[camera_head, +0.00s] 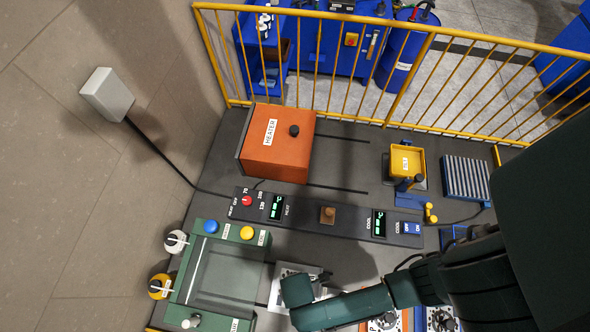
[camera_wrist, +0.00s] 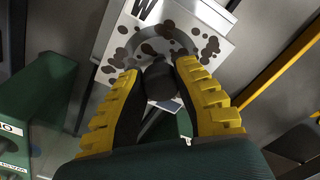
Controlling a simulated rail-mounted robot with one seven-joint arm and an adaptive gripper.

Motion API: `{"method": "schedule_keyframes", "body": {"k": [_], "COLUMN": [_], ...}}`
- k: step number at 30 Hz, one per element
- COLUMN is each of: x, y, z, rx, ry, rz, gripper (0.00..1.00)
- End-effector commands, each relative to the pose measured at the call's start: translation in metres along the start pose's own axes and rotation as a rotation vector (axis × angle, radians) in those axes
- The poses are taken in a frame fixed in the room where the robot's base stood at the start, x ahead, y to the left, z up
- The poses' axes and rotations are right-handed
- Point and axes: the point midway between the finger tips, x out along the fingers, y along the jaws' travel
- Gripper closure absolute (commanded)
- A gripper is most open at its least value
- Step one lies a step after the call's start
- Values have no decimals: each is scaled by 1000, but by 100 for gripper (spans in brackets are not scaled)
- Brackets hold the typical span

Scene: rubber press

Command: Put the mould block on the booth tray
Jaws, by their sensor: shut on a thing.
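My gripper (camera_wrist: 160,88) is shut on the dark round knob (camera_wrist: 160,78) of the mould block. The block (camera_wrist: 200,42) is pale grey with brown spots and a black letter W, seen below the fingers in the wrist view. In the head view a pale grey piece (camera_head: 285,270) shows beside my dark gripper (camera_head: 296,291), which hides much of it. The green booth (camera_head: 238,240) with a clear window stands just left of it; its edge shows in the wrist view (camera_wrist: 25,125). I cannot make out the booth tray for certain.
An orange heater (camera_head: 278,150) stands at the back, behind a black control panel (camera_head: 330,216). A yellow press-like unit (camera_head: 406,162) and a blue ribbed rack (camera_head: 466,178) are at the right. Other knobbed blocks (camera_head: 385,322) are at the front. A yellow railing (camera_head: 400,105) bounds the back.

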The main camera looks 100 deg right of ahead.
Motion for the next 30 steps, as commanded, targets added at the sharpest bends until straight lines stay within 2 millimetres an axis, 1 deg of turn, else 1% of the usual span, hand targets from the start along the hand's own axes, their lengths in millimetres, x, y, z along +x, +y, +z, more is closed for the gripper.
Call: {"method": "schedule_keyframes", "body": {"k": [1, 5, 9, 11, 13, 19, 20, 21, 23, 30], "x": [6, 20, 42, 48, 51, 51, 53, 53, 52, 52], "y": [1, 1, 2, 2, 2, 2, 1, 1, 1, 1], "z": [-2, -2, -2, -2, -2, -2, 0, 0, 0, 0], "rx": [0, 0, 0, 0, 0, 0, 1, 1, 1, 1], "ry": [4, 3, 3, 2, 4, 4, 0, 0, 0, 0], "rz": [3, 3, 2, 2, 3, 3, 0, 0, 0, 0], "gripper": [100, 100, 100, 100, 100, 100, 68, 61, 49, 49]}}
